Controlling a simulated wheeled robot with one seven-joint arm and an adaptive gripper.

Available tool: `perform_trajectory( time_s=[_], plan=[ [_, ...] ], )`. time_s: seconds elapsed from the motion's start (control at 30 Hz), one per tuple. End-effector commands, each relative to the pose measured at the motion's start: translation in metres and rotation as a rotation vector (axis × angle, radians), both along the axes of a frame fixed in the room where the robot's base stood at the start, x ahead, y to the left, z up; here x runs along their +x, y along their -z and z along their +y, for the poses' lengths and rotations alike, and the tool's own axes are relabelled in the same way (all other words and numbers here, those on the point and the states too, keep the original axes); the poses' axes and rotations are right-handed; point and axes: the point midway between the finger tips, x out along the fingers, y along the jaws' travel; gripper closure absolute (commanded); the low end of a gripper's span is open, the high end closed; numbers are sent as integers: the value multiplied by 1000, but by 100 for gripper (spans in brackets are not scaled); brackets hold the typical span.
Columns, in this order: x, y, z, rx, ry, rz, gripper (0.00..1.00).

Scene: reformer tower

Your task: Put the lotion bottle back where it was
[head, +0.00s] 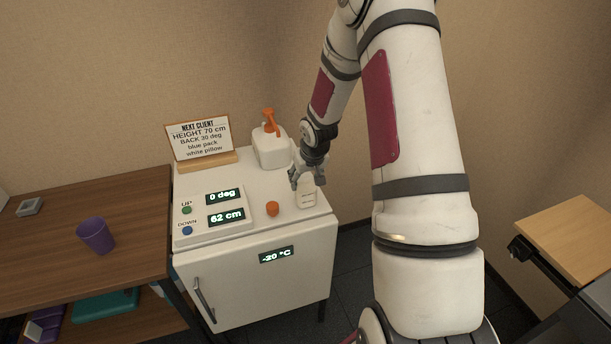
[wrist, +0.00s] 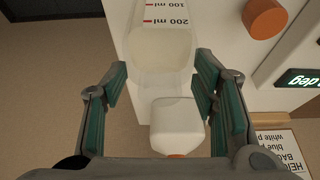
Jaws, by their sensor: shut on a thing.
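A pale bottle with ml marks (head: 307,196) is upright at the front right corner of the white freezer top. My gripper (head: 308,175) is shut on its upper part from above. In the wrist view, the marked bottle (wrist: 163,42) sits between the two green-padded fingers of my gripper (wrist: 162,82). A white bottle with an orange pump (head: 271,147) stands behind it, near the wall; it also shows in the wrist view (wrist: 177,122). No lettering shows which bottle holds lotion. I cannot tell whether the marked bottle's base touches the surface.
The freezer top (head: 250,228) also holds an orange cap (head: 272,208) left of the marked bottle, a control panel (head: 212,211) and a sign (head: 199,139).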

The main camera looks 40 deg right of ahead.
Motion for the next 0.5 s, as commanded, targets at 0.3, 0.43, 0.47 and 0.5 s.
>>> perform_trajectory(
  time_s=[0.3, 0.43, 0.47, 0.5],
  plan=[
    [0, 3, 0, 0, 0, 0, 31],
    [0, 3, 0, 0, 0, 0, 27],
    [0, 3, 0, 0, 0, 0, 27],
    [0, 3, 0, 0, 0, 0, 27]
  ],
)
